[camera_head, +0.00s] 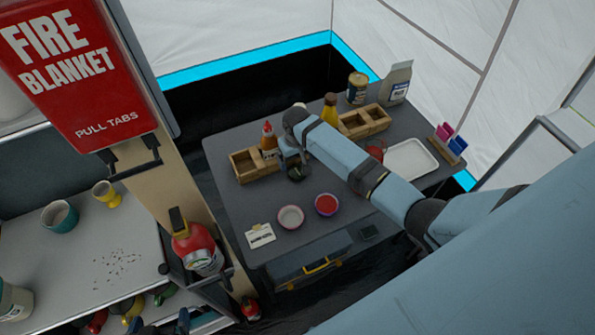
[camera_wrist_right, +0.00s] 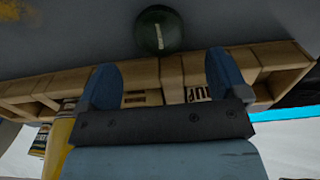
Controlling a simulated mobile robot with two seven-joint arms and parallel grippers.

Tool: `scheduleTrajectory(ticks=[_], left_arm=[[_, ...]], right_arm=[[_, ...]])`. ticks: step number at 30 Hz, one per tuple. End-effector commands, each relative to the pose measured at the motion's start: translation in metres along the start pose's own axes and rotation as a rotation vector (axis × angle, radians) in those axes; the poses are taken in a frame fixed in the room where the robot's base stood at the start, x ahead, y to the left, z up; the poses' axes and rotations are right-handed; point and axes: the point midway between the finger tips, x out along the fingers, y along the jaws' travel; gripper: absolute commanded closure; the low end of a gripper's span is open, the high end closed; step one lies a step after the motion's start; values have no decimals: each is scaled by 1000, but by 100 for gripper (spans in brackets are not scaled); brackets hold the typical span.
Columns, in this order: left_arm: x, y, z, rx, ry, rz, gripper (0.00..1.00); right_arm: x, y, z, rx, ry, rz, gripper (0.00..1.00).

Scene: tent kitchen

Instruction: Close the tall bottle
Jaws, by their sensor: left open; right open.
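Two upright bottles show in the head view: an orange one with a red top (camera_head: 268,138) by the left wooden crate, and a yellow one with a brown top (camera_head: 330,109) farther back. I cannot tell which is the tall bottle. A dark green round object (camera_head: 296,170) sits on the table below my right gripper (camera_head: 291,156); it also shows in the right wrist view (camera_wrist_right: 158,30), beyond the fingertips. My right gripper is open, with empty space between its fingers (camera_wrist_right: 162,75). My left gripper (camera_head: 160,325) is open at the bottom left edge, partly cut off.
The dark table (camera_head: 235,215) holds wooden crates (camera_head: 246,166), a white bowl (camera_head: 290,217), a red bowl (camera_head: 326,204), a white tray (camera_head: 411,160), a jar (camera_head: 357,88) and a carton (camera_head: 397,80). A red extinguisher (camera_head: 196,250) stands between table and left counter.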

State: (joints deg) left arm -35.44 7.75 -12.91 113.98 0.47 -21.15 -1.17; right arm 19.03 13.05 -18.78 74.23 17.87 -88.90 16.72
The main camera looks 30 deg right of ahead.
Motion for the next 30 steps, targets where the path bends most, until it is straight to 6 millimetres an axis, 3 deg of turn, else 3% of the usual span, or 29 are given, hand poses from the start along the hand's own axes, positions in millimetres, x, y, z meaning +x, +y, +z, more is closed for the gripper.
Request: scheduleTrajectory(ticks=[5,15,26,30], left_arm=[[-1,0,-1,0,0,0,0],[-3,0,-4,0,1,-1,0],[-3,0,-4,0,1,-2,0],[-3,0,-4,0,0,-2,0]], right_arm=[[4,0,0,0,-2,0,8],[49,0,1,0,-1,0,8],[52,0,1,0,1,0,8],[52,0,1,0,0,0,35]])
